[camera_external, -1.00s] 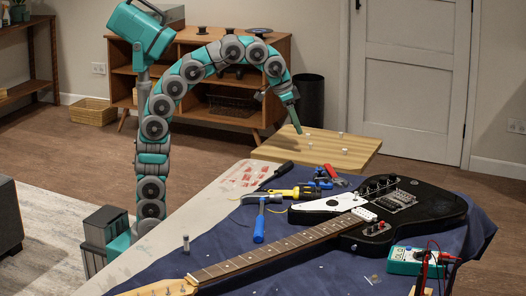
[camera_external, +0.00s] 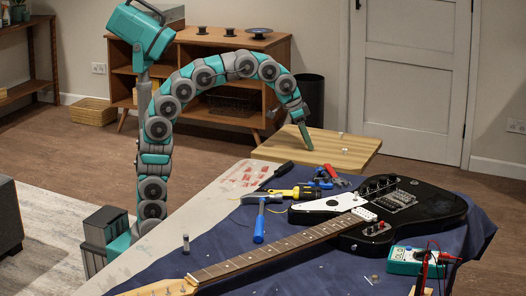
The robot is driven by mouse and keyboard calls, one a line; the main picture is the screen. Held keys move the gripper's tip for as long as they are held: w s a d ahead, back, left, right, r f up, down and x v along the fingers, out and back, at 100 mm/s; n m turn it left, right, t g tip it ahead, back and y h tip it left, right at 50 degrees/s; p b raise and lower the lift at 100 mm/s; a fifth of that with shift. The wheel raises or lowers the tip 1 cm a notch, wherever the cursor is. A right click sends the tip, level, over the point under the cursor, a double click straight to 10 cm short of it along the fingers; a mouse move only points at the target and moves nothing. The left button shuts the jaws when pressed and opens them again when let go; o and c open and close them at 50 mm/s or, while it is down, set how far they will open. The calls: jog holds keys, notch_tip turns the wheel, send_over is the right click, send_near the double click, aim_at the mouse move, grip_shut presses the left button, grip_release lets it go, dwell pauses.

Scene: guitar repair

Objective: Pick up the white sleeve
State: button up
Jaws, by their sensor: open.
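Small white pieces lie on the wooden board (camera_external: 350,160) at the table's far end. One white piece (camera_external: 345,150) sits right of my gripper, and another white piece (camera_external: 340,134) is a little behind it. They are too small to tell which of them is the white sleeve. My gripper (camera_external: 309,147) points down, low over the left part of the board. Its jaws are open, and I see nothing held between them. Whether a white piece is hidden behind the fingertips, or whether the tips touch the board, I cannot tell.
Nearer on the blue cloth lie a black guitar (camera_external: 405,210), a blue-handled hammer (camera_external: 260,220), a yellow-handled tool (camera_external: 297,192), red-handled pliers (camera_external: 335,174), a black-handled screwdriver (camera_external: 275,175) and a teal multimeter (camera_external: 405,260). A small upright cylinder (camera_external: 186,243) stands at the left.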

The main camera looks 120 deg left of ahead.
jog(key=shift+c, duration=0.3)
grip_shut()
dwell(0.5)
